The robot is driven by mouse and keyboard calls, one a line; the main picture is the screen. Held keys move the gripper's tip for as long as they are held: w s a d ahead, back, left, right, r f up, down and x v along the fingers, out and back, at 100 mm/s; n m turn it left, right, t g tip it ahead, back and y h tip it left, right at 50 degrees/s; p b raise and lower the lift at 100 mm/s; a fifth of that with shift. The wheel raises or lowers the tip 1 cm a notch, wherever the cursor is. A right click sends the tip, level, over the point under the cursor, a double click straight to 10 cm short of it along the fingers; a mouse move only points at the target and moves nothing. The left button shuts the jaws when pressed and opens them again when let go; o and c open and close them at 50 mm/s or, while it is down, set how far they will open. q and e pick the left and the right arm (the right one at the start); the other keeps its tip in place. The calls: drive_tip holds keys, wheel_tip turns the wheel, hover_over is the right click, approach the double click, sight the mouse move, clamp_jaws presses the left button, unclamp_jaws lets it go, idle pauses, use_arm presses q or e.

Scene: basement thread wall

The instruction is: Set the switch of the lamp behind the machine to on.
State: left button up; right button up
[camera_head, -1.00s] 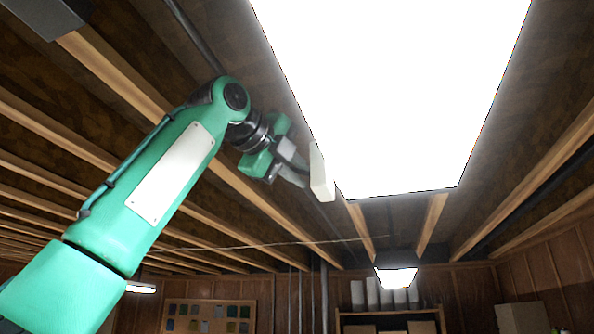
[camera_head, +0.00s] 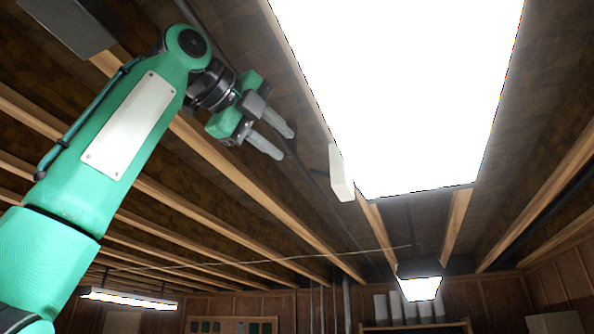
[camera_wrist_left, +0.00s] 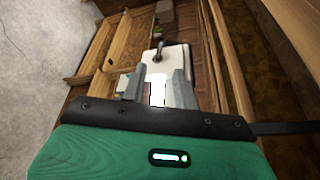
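A big lamp with a glowing white panel (camera_head: 410,90) fills the upper right of the head view. A small white block (camera_head: 341,172) sits at its left edge near the far end; I cannot tell its switch position. My left gripper (camera_head: 283,144) is left of this block, apart from it, with two grey fingers spread and nothing between them. In the left wrist view the fingers (camera_wrist_left: 156,90) also stand apart, with a small bright white patch beyond them. No machine can be made out for certain. My right gripper is not in view.
Wooden beams (camera_head: 240,178) and a pipe run along the ceiling close to my left arm. Smaller lit lamps hang farther off, one at the middle right (camera_head: 420,288) and one at the lower left (camera_head: 130,298). A grey box (camera_head: 75,25) is at the upper left.

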use_arm(q)
drive_tip(key=shift+v, duration=1)
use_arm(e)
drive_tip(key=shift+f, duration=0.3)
